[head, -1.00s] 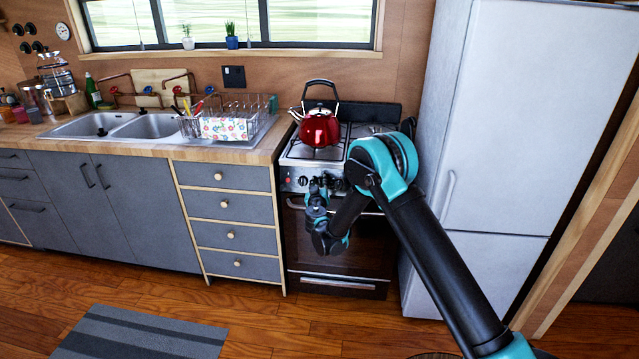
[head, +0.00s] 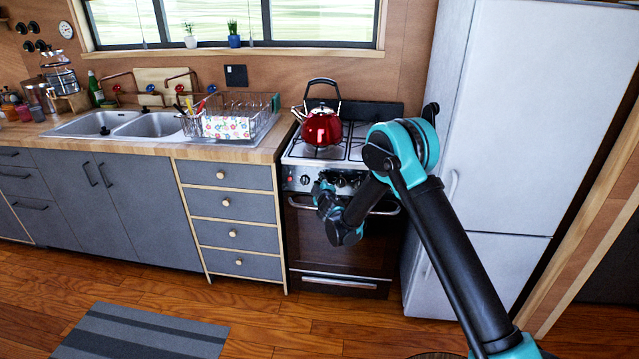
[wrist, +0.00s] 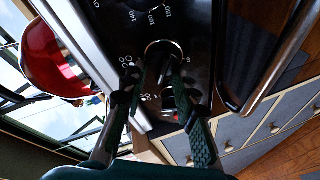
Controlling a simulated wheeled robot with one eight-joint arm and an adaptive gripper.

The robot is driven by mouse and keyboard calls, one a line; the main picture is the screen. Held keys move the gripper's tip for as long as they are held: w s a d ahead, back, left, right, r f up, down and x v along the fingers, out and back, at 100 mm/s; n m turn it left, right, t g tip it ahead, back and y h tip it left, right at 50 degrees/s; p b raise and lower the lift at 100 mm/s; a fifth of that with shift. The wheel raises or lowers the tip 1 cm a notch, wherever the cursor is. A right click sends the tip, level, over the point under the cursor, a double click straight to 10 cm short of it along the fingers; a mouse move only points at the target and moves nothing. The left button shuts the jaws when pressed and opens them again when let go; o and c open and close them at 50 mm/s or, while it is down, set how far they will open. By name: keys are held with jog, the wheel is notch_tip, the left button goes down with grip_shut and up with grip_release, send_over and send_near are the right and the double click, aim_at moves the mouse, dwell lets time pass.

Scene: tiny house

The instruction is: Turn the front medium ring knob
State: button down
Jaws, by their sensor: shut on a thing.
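The stove (head: 335,245) has a row of knobs on its front panel. My gripper (head: 322,186) is at this panel and hides part of the row. In the wrist view, my gripper (wrist: 158,72) has its two fingers on either side of a dark knob with a bright metal rim (wrist: 160,46), closed on it. White burner marks and lettering show on the black panel around it. I cannot read which burner this knob serves. Another knob (head: 305,180) shows just left of my gripper in the head view.
A red kettle (head: 321,128) stands on the stove top. The oven handle (head: 386,209) runs below the panel, close to my arm. Drawers (head: 232,206) adjoin on the left and a white fridge (head: 500,130) on the right. The floor in front is mostly clear.

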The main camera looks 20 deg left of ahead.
jog(key=shift+f+n, duration=0.1)
jog(key=shift+n, duration=0.4)
jog(key=c, duration=1.2)
grip_release()
jog(key=shift+s, duration=0.1)
jog(key=v, duration=1.2)
jog(key=shift+d, duration=0.15)
jog(key=shift+o, duration=0.5)
